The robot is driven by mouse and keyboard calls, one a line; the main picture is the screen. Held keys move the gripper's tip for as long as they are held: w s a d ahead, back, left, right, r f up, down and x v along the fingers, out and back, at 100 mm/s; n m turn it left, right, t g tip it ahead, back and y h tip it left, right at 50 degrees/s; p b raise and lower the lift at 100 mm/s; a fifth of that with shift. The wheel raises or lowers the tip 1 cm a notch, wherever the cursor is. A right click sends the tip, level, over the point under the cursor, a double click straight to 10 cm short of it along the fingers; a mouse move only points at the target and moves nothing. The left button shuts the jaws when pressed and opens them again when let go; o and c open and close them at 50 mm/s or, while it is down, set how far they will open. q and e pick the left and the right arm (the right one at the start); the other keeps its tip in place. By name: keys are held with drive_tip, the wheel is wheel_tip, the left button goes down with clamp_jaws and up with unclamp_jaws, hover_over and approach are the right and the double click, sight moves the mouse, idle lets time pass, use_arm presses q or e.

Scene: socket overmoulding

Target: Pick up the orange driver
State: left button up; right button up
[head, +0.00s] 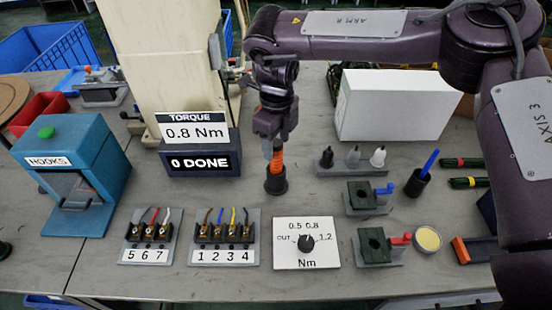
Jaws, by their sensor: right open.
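The orange driver (277,161) stands upright in a small black round holder (276,184) in the middle of the table. My right gripper (272,146) points down directly above the driver, with its fingertips at the top of the orange handle. Its jaws are open. I cannot tell whether the fingers touch the handle. The driver's lower end is hidden in the holder. My left gripper is not in view.
A torque display (198,140) reads 0.8 Nm and 0 DONE. A dial plate (306,258) and terminal blocks (226,256) lie in front of the holder. A bottle rack (352,169) and a white box (394,105) stand to the right. A blue hooks box (100,150) stands left.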

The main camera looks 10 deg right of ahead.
sight(276, 152)
wheel_tip(276, 152, down, 3)
drive_tip(key=shift+r, duration=0.1)
drive_tip(key=shift+f, duration=0.4)
drive_tip(key=shift+s, duration=0.1)
drive_tip(key=c, duration=0.7)
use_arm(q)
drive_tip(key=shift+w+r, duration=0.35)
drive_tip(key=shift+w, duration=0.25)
use_arm(e)
drive_tip(key=c, duration=0.5)
